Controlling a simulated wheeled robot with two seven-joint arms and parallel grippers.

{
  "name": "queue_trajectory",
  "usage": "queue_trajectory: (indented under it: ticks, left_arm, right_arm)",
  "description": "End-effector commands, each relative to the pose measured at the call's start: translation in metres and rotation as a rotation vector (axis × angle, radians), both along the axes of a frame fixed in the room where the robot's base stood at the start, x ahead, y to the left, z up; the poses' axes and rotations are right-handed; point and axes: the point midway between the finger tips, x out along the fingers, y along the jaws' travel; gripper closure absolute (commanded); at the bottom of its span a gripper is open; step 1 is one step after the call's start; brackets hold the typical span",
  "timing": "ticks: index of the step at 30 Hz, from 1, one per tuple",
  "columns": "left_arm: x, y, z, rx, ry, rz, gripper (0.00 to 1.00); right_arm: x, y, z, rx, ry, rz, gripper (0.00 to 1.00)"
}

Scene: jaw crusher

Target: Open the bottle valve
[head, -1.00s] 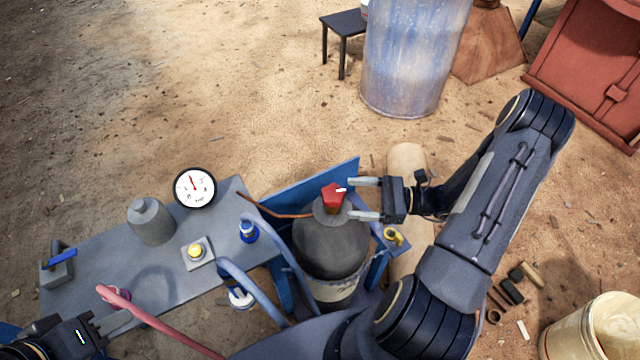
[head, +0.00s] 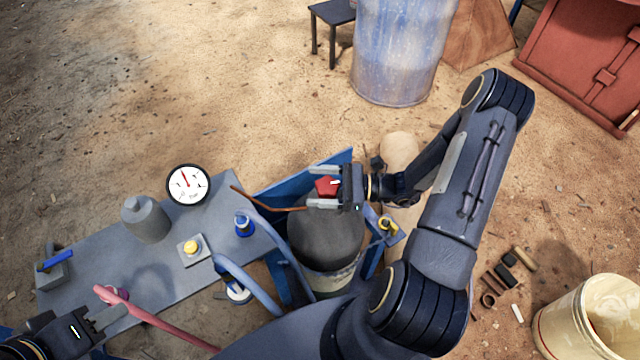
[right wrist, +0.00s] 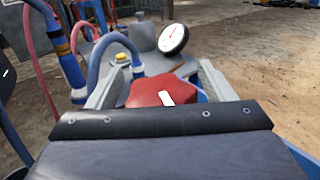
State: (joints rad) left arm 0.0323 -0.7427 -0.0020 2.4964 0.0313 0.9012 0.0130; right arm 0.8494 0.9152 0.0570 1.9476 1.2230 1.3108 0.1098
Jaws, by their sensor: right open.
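The bottle valve is a red knob (head: 326,187) with a white mark, on top of a dark grey gas bottle (head: 326,238) in a blue stand. My right gripper (head: 322,186) is open, with one finger on each side of the red knob. In the right wrist view the red knob (right wrist: 150,92) sits between the two grey fingers, close to the palm. I cannot tell whether the fingers touch it. My left gripper (head: 110,323) is at the lower left, near the table's front edge by a pink hose; its fingers are partly hidden.
A grey table (head: 110,255) holds a grey canister (head: 146,220), a yellow button box (head: 192,248) and a blue-handled valve (head: 55,260). A white gauge (head: 188,185) stands at its back edge. Blue hoses (head: 265,282) and a pink hose (head: 150,318) run in front.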

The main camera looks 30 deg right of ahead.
Motion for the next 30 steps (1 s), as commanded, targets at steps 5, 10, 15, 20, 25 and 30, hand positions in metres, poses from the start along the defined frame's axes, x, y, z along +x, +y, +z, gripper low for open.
queue_trajectory:
  ticks: [5, 10, 15, 20, 25, 30]
  left_arm:
    - [0.000, 0.000, 0.000, 0.000, 0.000, 0.000, 0.64]
    - [0.000, 0.000, 0.000, 0.000, 0.000, 0.000, 0.64]
    - [0.000, 0.000, -0.003, 0.000, 0.000, 0.000, 0.64]
    - [0.000, 0.000, -0.013, 0.000, 0.000, 0.000, 0.64]
    - [0.000, 0.000, -0.022, 0.000, 0.000, 0.000, 0.64]
    - [0.000, 0.000, -0.023, 0.000, 0.000, 0.000, 0.64]
  right_arm:
    - [0.000, 0.000, 0.000, 0.000, 0.000, 0.000, 0.43]
    - [0.000, 0.000, 0.000, 0.000, 0.000, 0.000, 0.65]
    - [0.000, 0.000, -0.001, 0.000, -0.004, 0.030, 0.69]
    - [-0.001, 0.001, -0.003, -0.003, -0.007, 0.204, 0.69]
    - [-0.005, 0.002, -0.002, -0.001, -0.005, 0.409, 0.69]
    - [-0.008, 0.002, 0.000, -0.001, -0.001, 0.484, 0.69]
